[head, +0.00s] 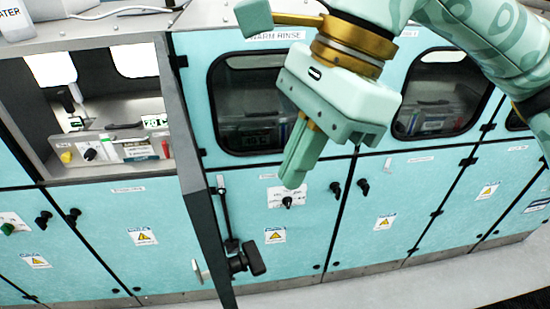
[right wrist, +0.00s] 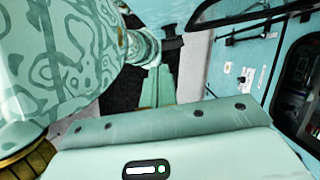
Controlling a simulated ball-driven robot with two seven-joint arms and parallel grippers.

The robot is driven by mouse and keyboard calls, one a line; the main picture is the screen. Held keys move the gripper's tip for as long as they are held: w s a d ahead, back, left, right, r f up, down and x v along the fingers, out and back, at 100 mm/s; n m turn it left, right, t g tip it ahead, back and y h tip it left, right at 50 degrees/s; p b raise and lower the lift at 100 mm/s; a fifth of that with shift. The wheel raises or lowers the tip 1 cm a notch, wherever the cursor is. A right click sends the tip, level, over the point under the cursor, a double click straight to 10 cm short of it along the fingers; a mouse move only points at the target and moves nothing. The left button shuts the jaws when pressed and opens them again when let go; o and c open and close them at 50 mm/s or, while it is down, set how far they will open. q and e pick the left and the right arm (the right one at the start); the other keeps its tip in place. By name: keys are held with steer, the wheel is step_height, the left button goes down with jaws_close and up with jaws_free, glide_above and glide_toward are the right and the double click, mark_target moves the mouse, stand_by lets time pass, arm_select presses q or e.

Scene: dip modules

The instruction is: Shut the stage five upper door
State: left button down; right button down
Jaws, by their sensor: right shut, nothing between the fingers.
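An upper door (head: 188,150) of the teal cabinet row stands swung out towards me, seen nearly edge-on. The bay (head: 108,100) to its left is uncovered. A black handle (head: 246,262) sticks out near the door's lower end. I cannot read a stage number on it. My right gripper (head: 292,182) is shut and empty, pointing down, to the right of the open door and above its handle in the picture. In the right wrist view its fingers (right wrist: 157,88) show with a dark handle-like part (right wrist: 171,40) just past their tips. My left gripper is not in view.
The windowed upper door marked warm rinse (head: 255,100) is closed behind my right gripper, as is another (head: 440,95) to the right. Lower doors (head: 140,235) with black knobs and warning labels are closed. Free grey floor (head: 440,280) lies at lower right.

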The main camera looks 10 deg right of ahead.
steer(key=s+a+f+p, duration=0.1)
steer(key=a+f+p, duration=0.2)
steer(key=a+f, duration=0.4)
steer(key=shift+s+f, duration=0.15)
steer(key=shift+f, duration=0.05)
